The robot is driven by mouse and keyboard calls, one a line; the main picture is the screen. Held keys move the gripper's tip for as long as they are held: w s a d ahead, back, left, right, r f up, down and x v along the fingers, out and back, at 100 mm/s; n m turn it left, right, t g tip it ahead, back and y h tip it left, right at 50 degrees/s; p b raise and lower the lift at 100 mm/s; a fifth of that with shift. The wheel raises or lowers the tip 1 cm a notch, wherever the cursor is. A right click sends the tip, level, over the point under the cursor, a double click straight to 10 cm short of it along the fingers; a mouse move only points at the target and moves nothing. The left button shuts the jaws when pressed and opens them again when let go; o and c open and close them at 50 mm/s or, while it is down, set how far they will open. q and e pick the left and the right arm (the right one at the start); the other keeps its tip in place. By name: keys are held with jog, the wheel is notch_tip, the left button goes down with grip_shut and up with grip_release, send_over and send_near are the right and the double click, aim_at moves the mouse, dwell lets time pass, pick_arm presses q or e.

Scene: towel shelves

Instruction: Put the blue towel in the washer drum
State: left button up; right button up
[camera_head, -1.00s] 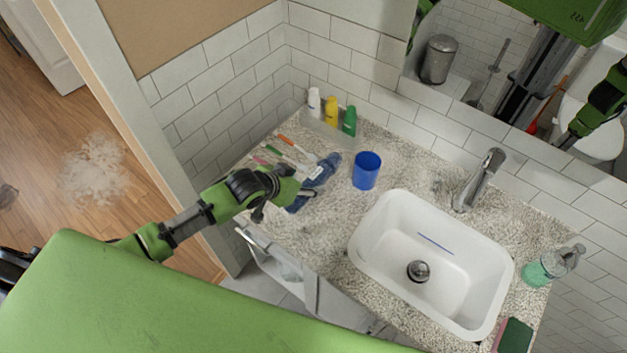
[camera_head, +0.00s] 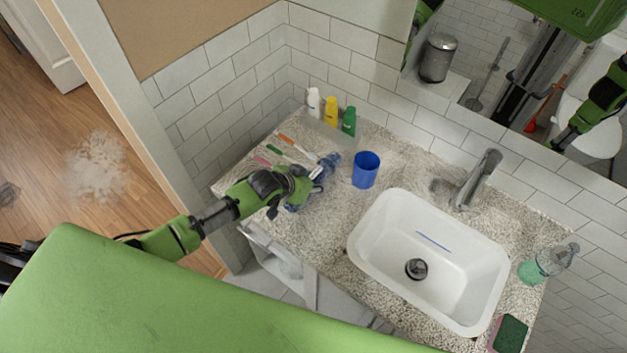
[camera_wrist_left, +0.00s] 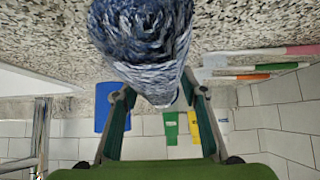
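The blue towel (camera_head: 330,162) is a rolled, mottled blue bundle lying on the left part of the speckled counter, partly hidden by my left gripper in the head view. My left gripper (camera_head: 303,190) is over the towel. In the left wrist view the towel (camera_wrist_left: 145,40) fills the top middle, and the two fingers of the left gripper (camera_wrist_left: 160,98) stand apart on either side of its near end, open, with no clear grip on it. My right gripper is not in view. I cannot make out a washer drum.
A blue cup (camera_head: 366,170) stands close to the right of the towel. Toothbrushes (camera_head: 285,150) lie to its left, and several bottles (camera_head: 331,110) stand behind. A white sink (camera_head: 385,265) with a faucet (camera_head: 478,180) is further right. A tiled wall bounds the counter.

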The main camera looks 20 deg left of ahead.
pick_arm(q)
jog(key=shift+w, duration=0.1)
grip_shut()
jog(key=shift+r, duration=0.1)
